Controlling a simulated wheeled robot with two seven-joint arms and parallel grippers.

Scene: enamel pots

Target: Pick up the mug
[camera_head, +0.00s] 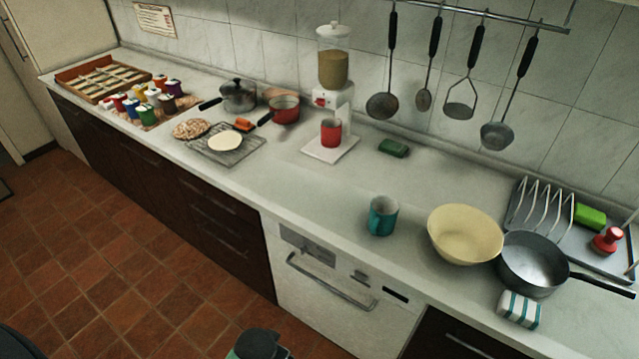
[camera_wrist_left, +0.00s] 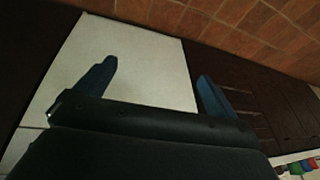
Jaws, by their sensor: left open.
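A teal mug (camera_head: 382,216) stands upright on the counter near its front edge, left of a cream bowl. A red mug (camera_head: 331,132) stands on the white base of a dispenser farther back. My left gripper (camera_wrist_left: 155,78) is open in the left wrist view, its two blue fingers apart with nothing between them. Behind the fingers are the white appliance front and dark cabinets; no mug shows in that view. A dark part of my own body shows at the bottom edge of the head view. My right gripper is not in view.
Right of the teal mug are the cream bowl (camera_head: 465,234), a grey pan (camera_head: 534,264) and a striped sponge (camera_head: 519,309). A dish rack (camera_head: 541,205) stands behind. Counter left of the teal mug is clear. The white appliance (camera_head: 330,297) is below.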

